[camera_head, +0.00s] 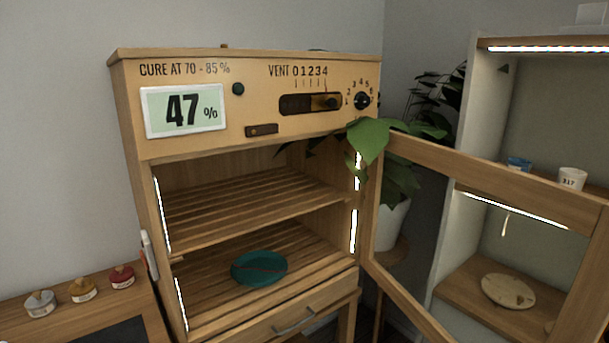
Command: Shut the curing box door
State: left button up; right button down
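The wooden curing box (136,145) stands in the middle of the head view with its front open. Its glazed, wood-framed door (492,180) is swung wide open to the right, hinged on the box's right side. Inside are two slatted shelves; a teal plate (259,268) with a thin line across it lies on the lower one. The display (183,110) reads 47 %. The door's outer right edge runs out of the picture, and I see no handle on it. Neither of my grippers is in view.
A potted plant (393,215) stands behind the door's hinge side, its leaves overhanging the box's upper right corner. A lit cabinet (460,250) is behind the door. Several small lidded jars (82,290) stand on a low wooden surface at left. A drawer (290,318) is below the shelves.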

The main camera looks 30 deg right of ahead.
aim_at(584, 317)
jog(key=z, duration=1.5)
jog(key=k, duration=0.75)
jog(key=u, duration=0.8)
jog(key=i, duration=0.55)
